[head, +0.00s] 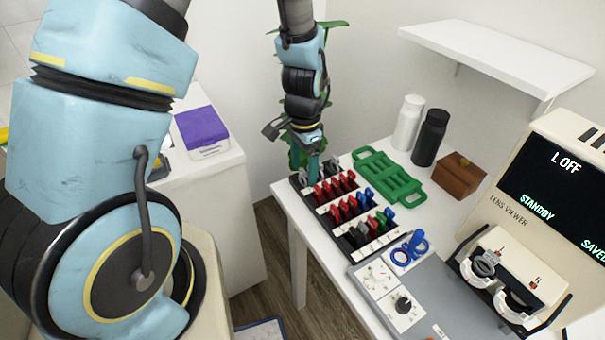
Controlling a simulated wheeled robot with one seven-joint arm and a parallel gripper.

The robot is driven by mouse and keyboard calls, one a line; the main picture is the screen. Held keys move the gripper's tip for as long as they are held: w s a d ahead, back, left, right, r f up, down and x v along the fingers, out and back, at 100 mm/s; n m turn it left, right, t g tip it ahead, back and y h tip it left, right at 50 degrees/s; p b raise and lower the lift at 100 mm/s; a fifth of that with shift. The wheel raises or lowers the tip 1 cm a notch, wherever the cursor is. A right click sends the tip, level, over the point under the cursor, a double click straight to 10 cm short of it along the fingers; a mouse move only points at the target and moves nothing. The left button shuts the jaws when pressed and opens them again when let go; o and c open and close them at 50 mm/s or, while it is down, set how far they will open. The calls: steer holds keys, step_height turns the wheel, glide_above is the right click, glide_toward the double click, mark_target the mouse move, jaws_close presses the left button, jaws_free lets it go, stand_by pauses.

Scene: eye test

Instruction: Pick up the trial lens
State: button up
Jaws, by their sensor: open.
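A black-and-white rack (347,215) on the white table holds rows of trial lenses with coloured tabs. Red-tabbed lenses (336,187) fill much of it, with blue, green and grey tabs among them. A blue lens-like piece with rings (410,249) lies apart, at the edge of the grey console. My gripper (313,163) points down over the far left end of the rack. It is open; its fingertips are small and partly lost against the rack and plant. I cannot tell which lens is the one named, or whether the fingers touch one.
A green tray (388,178), white bottle (408,122), black bottle (429,138) and brown box (458,176) stand behind the rack. The grey console (440,295) and lens viewer (535,215) occupy the right. A wall shelf (500,52) hangs above. A plant (296,157) is behind my gripper.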

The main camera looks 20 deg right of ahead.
steer(key=shift+f, duration=0.8)
jaws_close()
